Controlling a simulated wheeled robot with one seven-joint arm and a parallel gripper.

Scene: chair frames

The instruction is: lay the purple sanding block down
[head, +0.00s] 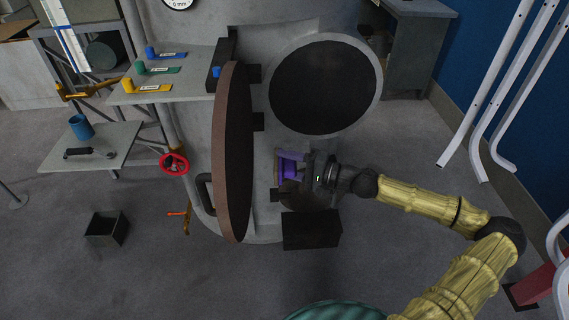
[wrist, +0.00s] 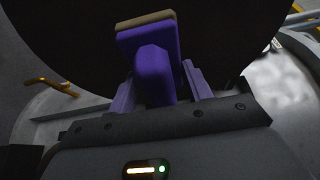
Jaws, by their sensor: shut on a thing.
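The purple sanding block (wrist: 150,62) has a tan face along its far edge in the wrist view. Its purple grip sits between the two fingers of my gripper (wrist: 160,88), which is shut on it. In the head view, my gripper (head: 293,166) and the block (head: 287,168) are just below the round dark opening (head: 322,85) of a grey vessel and right of its open brown-edged door (head: 234,150). The block is small there and partly hidden by my gripper. I cannot tell whether it touches anything beyond the fingers.
A black box (head: 312,231) is below my gripper. At left, a grey shelf (head: 190,62) holds blue, green and yellow labelled pieces. A lower shelf (head: 110,135) holds a blue cup (head: 81,127) and a dark tool. A red handwheel (head: 174,163) and an open bin (head: 106,229) are nearby.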

